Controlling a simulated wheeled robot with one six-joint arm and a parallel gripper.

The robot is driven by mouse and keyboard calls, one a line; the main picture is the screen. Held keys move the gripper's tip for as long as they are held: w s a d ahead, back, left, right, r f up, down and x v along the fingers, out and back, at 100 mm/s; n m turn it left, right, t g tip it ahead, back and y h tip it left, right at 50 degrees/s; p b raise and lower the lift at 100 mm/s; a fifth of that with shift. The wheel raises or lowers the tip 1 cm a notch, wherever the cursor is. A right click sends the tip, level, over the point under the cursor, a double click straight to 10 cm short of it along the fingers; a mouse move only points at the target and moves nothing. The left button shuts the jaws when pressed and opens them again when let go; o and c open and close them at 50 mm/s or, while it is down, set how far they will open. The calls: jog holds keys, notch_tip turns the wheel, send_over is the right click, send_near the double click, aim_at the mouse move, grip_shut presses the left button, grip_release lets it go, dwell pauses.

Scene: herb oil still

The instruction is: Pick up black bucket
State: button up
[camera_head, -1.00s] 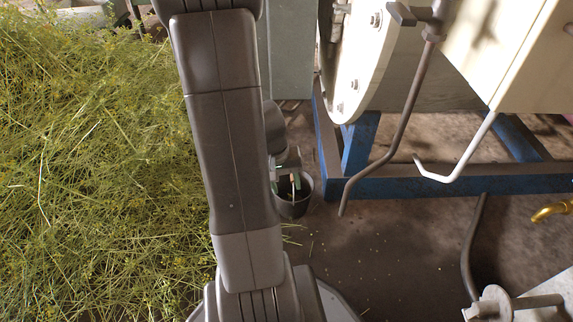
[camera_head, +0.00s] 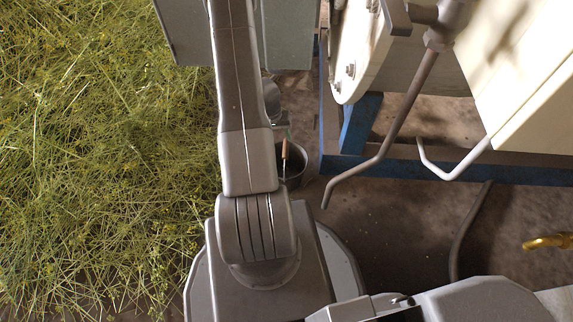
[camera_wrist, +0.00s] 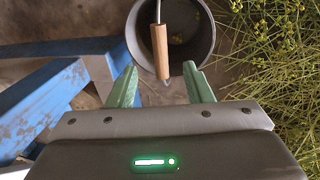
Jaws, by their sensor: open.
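The black bucket (camera_head: 298,171) stands on the floor, partly hidden behind my arm in the head view. In the wrist view the bucket (camera_wrist: 194,38) shows from above, cut off by the top edge. Its wire handle has a wooden grip (camera_wrist: 160,48) that crosses the near rim. My gripper (camera_wrist: 160,67) is open, with its two green fingers apart and the lower end of the wooden grip between them in the picture. I cannot tell whether the fingers touch it. In the head view my gripper is mostly hidden by the arm.
Cut herbs (camera_head: 100,150) cover the floor to the left. A blue frame (camera_head: 362,125) under the pale still (camera_head: 355,45) stands to the right. A bent pipe (camera_head: 385,140) hangs close to the bucket's right. A brass tap (camera_head: 548,242) is at far right.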

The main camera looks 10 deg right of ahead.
aim_at(285, 150)
jog(key=f+b, duration=0.1)
jog(key=f, duration=0.1)
jog(key=d+f+b, duration=0.1)
jog(key=f, duration=0.2)
jog(key=f+b, duration=0.1)
jog(key=f, duration=0.1)
jog(key=shift+s+d+f, duration=0.15)
jog(key=shift+s+f, duration=0.05)
jog(key=shift+w+d+f+b, duration=0.1)
jog(key=shift+d+f+b, duration=0.15)
jog(key=shift+f, duration=0.65)
jog(key=shift+w+d+f+b, duration=0.1)
jog(key=shift+d+f+b, duration=0.15)
jog(key=shift+f, duration=0.6)
jog(key=shift+w+d+f+b, duration=0.1)
jog(key=shift+d+f+b, duration=0.15)
jog(key=shift+f, duration=0.65)
jog(key=shift+f+b, duration=0.2)
jog(key=shift+b, duration=0.45)
jog(key=shift+c, duration=0.5)
grip_shut()
